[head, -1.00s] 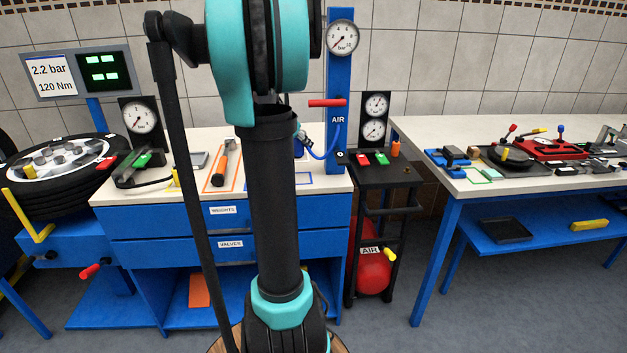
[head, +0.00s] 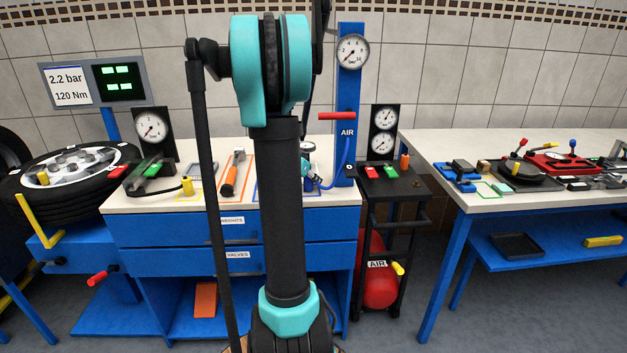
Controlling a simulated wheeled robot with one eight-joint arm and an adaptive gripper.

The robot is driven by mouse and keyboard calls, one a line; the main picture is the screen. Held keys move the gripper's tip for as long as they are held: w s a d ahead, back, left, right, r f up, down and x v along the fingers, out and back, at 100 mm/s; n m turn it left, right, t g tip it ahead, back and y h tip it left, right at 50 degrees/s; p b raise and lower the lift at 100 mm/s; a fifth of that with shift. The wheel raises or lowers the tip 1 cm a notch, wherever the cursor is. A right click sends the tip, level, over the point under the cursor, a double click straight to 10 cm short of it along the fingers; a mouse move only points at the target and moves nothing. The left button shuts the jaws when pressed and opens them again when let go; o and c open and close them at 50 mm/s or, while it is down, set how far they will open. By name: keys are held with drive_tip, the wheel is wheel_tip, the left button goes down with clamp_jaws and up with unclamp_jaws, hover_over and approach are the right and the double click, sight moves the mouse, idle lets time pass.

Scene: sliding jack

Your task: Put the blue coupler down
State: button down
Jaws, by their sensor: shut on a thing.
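The blue air hose (head: 338,172) runs down from the blue AIR post and loops left to my gripper (head: 309,171). My gripper is mostly hidden behind my own upright arm; a small teal and dark part shows just right of the arm, low over the cabinet top. It is shut on the blue coupler at the hose's end. The coupler is almost wholly hidden, and I cannot tell whether it touches the top. A blue outline (head: 317,195) is marked on the cabinet top below, partly covered by my arm.
A yellow-ended hose (head: 187,186) lies near a yellow outline. The blue AIR post (head: 349,110) with its red handle (head: 337,116) and a black trolley (head: 394,187) stand to the right.

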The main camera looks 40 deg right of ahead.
drive_tip(key=shift+f, duration=0.1)
drive_tip(key=c, duration=1.2)
unclamp_jaws()
drive_tip(key=v, duration=1.2)
drive_tip(key=s+a+f+n+y, duration=0.3)
drive_tip(key=s+a+f+n, duration=0.2)
drive_tip(key=a, duration=0.5)
drive_tip(key=s+a+f+n+t+y, duration=0.1)
drive_tip(key=s+a+f+n+y, duration=0.2)
drive_tip(key=a, duration=0.7)
drive_tip(key=s+a+f+n+t+y, duration=0.1)
drive_tip(key=s+a+f+n+y, duration=0.1)
drive_tip(key=s+a+f+n, duration=0.5)
drive_tip(key=shift+s+a+f+y, duration=0.2)
drive_tip(key=shift+s+a+f, duration=0.3)
drive_tip(key=shift+a, duration=0.25)
drive_tip(key=shift+s+a+f+y, duration=0.2)
drive_tip(key=shift+s+a+f, duration=0.3)
drive_tip(key=shift+a, duration=0.25)
drive_tip(key=shift+r, duration=0.1)
